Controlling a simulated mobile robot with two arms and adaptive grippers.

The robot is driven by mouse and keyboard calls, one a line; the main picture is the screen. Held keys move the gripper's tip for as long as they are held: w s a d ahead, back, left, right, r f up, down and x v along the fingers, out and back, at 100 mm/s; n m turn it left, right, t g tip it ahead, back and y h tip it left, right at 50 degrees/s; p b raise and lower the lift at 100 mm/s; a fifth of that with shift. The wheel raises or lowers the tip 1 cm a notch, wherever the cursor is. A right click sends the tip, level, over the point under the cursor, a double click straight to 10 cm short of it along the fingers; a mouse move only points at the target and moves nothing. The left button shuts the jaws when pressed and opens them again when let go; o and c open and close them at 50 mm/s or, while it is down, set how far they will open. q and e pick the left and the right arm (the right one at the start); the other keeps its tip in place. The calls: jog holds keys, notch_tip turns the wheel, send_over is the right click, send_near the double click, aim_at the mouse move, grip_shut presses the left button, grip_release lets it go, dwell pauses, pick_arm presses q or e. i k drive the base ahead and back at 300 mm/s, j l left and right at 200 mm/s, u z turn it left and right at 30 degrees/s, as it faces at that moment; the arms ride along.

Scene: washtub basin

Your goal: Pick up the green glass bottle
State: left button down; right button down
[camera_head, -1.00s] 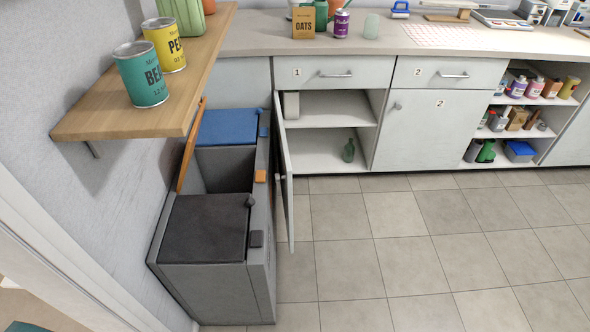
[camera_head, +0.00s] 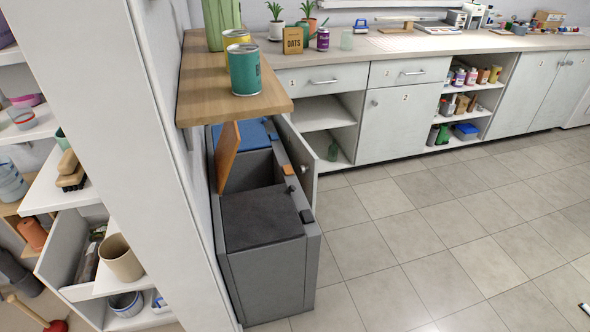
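The open cabinet door (camera_head: 301,160) stands out into the room just left of the bottle and hides part of the compartment. Neither of my grippers shows in the head view.
A grey sorting bin (camera_head: 268,270) with an orange lid raised stands before the cabinet's left side. A wooden shelf (camera_head: 215,95) with cans juts above it. A white wall edge (camera_head: 165,150) and shelving are at left. The tiled floor (camera_head: 420,230) at right is clear.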

aim_at(333, 150)
jog(key=i+l, duration=0.3)
jog(key=i+l+u, duration=0.1)
jog(key=i+l, duration=0.2)
jog(key=l, duration=0.2)
jog(key=i+l+u, duration=0.1)
jog(key=i+l, duration=0.2)
jog(key=l, duration=0.15)
